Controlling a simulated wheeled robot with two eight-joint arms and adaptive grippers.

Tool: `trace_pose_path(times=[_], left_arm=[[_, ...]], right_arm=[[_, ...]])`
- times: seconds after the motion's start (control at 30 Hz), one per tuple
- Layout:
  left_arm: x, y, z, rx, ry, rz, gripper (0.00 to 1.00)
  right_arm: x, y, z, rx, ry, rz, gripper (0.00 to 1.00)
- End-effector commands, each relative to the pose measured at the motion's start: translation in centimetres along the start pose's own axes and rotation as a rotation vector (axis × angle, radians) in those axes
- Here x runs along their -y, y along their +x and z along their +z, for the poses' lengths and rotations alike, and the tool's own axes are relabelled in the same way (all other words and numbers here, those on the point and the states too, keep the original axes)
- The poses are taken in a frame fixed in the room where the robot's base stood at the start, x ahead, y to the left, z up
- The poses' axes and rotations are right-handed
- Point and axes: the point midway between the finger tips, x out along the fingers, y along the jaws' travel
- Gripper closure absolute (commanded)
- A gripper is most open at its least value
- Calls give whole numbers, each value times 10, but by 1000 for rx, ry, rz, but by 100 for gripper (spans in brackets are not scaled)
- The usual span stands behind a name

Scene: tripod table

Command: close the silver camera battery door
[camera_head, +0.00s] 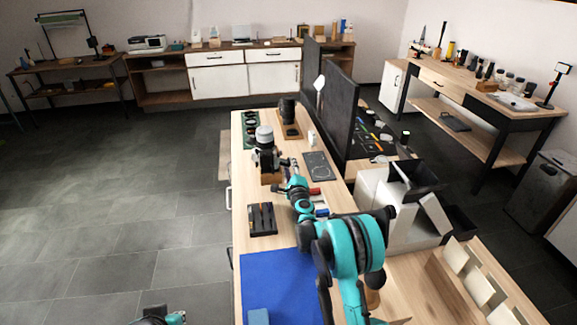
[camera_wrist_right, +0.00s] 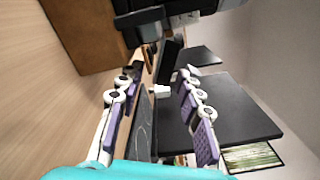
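The camera (camera_head: 265,152), dark with a silver-grey top part, stands on a wooden block (camera_head: 271,178) on the long workbench. In the right wrist view its dark body (camera_wrist_right: 185,12) fills the top edge, beside the block (camera_wrist_right: 85,30). A dark flap-like part (camera_wrist_right: 140,18) sticks out from it; I cannot tell for sure that it is the battery door. My right gripper (camera_head: 291,163) is close beside the camera, on its right. In the wrist view the gripper (camera_wrist_right: 158,88) has its fingers apart with nothing held between them. Only a bit of my left arm shows at the bottom left.
A black tray (camera_head: 262,219) and a blue mat (camera_head: 277,284) lie in front of the camera. A dark pad (camera_head: 316,166) lies to its right, before a tall black panel (camera_head: 343,110). A second dark object on a wooden base (camera_head: 288,110) stands behind.

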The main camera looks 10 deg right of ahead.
Motion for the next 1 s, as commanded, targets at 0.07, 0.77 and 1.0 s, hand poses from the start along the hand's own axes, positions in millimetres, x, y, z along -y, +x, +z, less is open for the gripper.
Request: trace_pose_path(times=[0.07,0.77,1.0], left_arm=[[0,5,4,0,0,0,100],[0,8,6,0,0,0,100],[0,8,5,0,0,0,100]], right_arm=[[-2,12,-1,0,1,0,64],[1,30,0,1,-2,1,100],[2,30,1,1,-17,1,100]])
